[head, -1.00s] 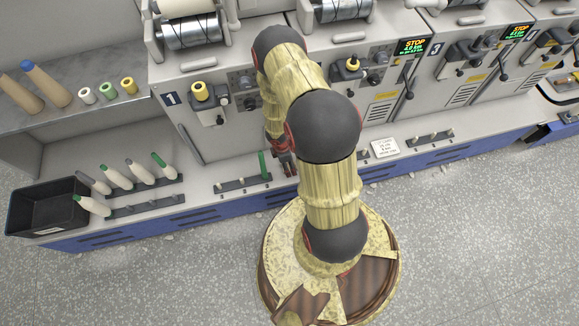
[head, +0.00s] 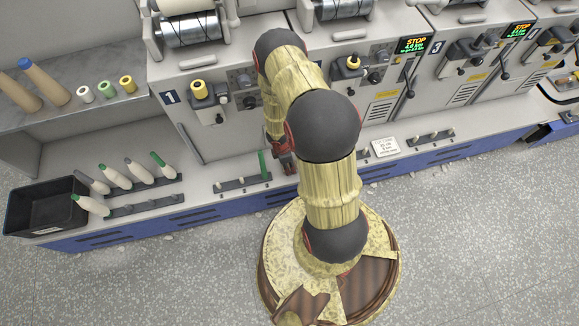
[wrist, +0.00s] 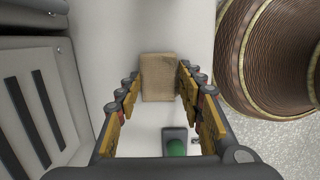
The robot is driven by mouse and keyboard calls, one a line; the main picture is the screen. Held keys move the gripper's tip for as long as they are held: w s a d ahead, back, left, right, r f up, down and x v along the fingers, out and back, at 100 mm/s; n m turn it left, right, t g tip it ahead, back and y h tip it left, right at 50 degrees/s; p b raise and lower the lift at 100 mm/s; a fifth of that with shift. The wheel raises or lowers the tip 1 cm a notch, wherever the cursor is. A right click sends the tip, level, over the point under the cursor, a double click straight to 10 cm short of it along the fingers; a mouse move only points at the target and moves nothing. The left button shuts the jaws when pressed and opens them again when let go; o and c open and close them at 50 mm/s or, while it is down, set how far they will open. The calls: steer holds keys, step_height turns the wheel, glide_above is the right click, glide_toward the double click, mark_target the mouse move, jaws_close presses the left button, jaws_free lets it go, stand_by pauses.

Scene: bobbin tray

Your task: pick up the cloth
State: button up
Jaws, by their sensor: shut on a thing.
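The cloth (wrist: 158,78) is a beige folded rectangle in the upper middle of the wrist view. My gripper (wrist: 158,83) has its two yellow-padded fingers on either side of the cloth, shut on it. A pale surface shows behind the cloth; I cannot tell whether the cloth touches it. In the head view my gripper (head: 286,161) is partly visible beside my arm, low over the ledge, and the cloth is hidden there.
A green bobbin (head: 263,164) stands on a dark peg rail (head: 243,183) left of my gripper. Several bobbins and a black bin (head: 46,206) are further left. A white card (head: 384,147) lies on the ledge to the right. The machine front rises behind.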

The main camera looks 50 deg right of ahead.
steer(key=shift+r, duration=0.15)
steer(key=shift+c, duration=0.5)
steer(key=shift+s+a+r+p, duration=0.1)
steer(key=shift+s+r+p, duration=0.05)
steer(key=shift+r+p, duration=0.45)
step_height(320, 180, up, 5)
steer(key=p, duration=0.2)
steer(key=shift+r+p, duration=0.15)
steer(key=shift+p, duration=0.25)
steer(key=shift+s+a+r, duration=0.1)
steer(key=shift+s+r, duration=0.1)
steer(key=shift+s, duration=0.05)
steer(key=s+a+b, duration=0.2)
steer(key=s+a, duration=0.3)
steer(key=s, duration=0.3)
steer(key=s+a+b, duration=0.2)
steer(key=s+a, duration=0.3)
steer(key=s, duration=0.3)
steer(key=shift+s, duration=0.15)
steer(key=shift+f, duration=0.1)
steer(key=o, duration=0.4)
steer(key=c, duration=0.3)
